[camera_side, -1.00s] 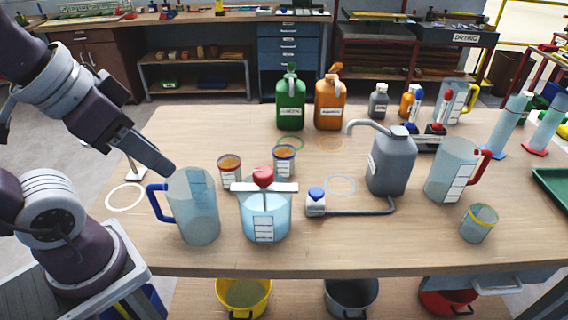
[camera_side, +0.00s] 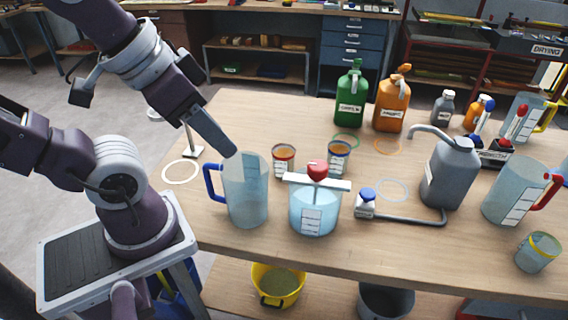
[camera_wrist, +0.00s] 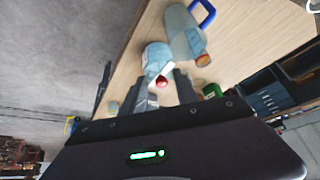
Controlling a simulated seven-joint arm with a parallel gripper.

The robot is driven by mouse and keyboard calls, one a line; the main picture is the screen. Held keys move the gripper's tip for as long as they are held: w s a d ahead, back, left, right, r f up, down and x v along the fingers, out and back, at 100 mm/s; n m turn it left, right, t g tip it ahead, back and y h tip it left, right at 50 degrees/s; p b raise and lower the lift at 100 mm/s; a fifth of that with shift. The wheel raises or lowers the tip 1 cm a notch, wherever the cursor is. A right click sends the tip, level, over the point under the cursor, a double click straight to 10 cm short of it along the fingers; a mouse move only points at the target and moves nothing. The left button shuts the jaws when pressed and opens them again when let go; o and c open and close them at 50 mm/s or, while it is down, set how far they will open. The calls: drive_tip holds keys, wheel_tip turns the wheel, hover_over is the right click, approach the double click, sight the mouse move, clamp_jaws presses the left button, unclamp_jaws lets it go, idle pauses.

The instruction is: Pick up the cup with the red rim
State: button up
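The cup with the red rim (camera_side: 284,160) stands upright on the table in the side view, with orange contents and a pale label. A similar cup with a blue rim (camera_side: 338,158) stands just right of it. My gripper (camera_side: 230,153) is above the table at the left, by the rim of the blue-handled jug (camera_side: 246,195), left of the red-rimmed cup and apart from it. In the wrist view, my gripper's fingers (camera_wrist: 160,92) are spread with nothing held between them. A small orange-topped cup (camera_wrist: 203,60) shows there beside the jug; its rim colour is unclear.
A beaker with a red knob and white bar (camera_side: 314,207) stands in front of the cups. A grey spouted bottle (camera_side: 450,175) with a long tube is at right. Green (camera_side: 350,97) and orange (camera_side: 391,105) bottles stand behind. A stand (camera_side: 190,145) is at the left.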

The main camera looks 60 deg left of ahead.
drive_tip(key=o, duration=0.9)
drive_tip(key=n+g+h, duration=0.4)
drive_tip(key=n+h, duration=0.7)
drive_tip(key=n, duration=0.7)
hover_over(292, 157)
drive_tip(key=s+d, duration=0.1)
drive_tip(key=s, duration=0.2)
wheel_tip(292, 157, down, 15)
drive_tip(key=a+f+n+t, duration=0.1)
drive_tip(key=f, duration=0.1)
drive_tip(key=w+a+f+n+t+h, duration=0.1)
drive_tip(key=a+f+n, duration=0.1)
drive_tip(key=a+f+n+t, duration=0.1)
drive_tip(key=a+f, duration=0.1)
drive_tip(key=shift+w+a+f+n+t, duration=0.1)
drive_tip(key=shift+w+f+n+t, duration=0.1)
drive_tip(key=shift+f+n+t, duration=0.1)
drive_tip(key=shift+x, duration=2.5)
